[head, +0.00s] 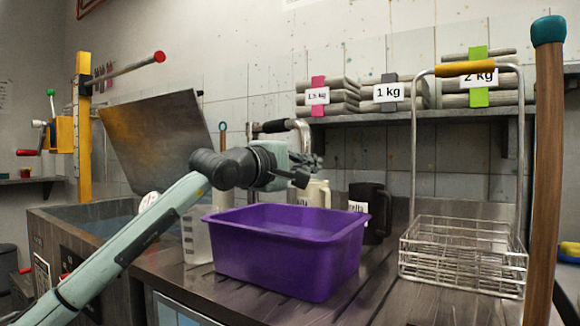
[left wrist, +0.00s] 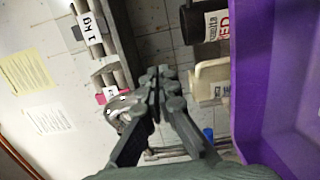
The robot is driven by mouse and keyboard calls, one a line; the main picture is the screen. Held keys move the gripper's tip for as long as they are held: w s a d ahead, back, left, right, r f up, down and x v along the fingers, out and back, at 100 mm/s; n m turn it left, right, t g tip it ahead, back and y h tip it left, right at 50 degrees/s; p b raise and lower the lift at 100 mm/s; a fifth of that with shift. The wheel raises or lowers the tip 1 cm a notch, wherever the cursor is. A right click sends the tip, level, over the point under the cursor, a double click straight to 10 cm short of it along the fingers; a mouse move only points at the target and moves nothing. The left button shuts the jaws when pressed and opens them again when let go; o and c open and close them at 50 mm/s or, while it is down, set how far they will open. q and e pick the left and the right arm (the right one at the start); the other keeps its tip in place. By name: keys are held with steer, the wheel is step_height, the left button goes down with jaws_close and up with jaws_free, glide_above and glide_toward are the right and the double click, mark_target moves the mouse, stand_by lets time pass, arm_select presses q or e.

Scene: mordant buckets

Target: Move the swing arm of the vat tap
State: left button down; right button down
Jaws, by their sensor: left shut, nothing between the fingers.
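A bent chrome pipe with a black sleeve (head: 272,126), which looks like the swing arm of the vat tap, stands behind my left gripper in the head view. My left gripper (head: 312,165) is above the purple tub, shut and empty, and hides the pipe's lower part. In the left wrist view the closed fingertips (left wrist: 160,80) have a grey metal piece (left wrist: 122,106) beside them on the left, probably part of the tap. I cannot tell whether they touch. The vat (head: 88,228) with its raised metal lid (head: 155,140) is at the left. My right gripper is not in view.
The purple tub (head: 290,262) stands on the counter below my gripper. Behind it are a cream jug (head: 318,194) and a black jug (head: 377,220). A wire basket (head: 465,265) and wooden pole (head: 545,180) are at the right. A shelf with weight-labelled stacks (head: 387,92) runs behind.

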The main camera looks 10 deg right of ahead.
arm_select(q)
steer(key=d, duration=0.1)
steer(key=w+d, duration=0.1)
steer(key=shift+d, duration=0.3)
stand_by(0.4)
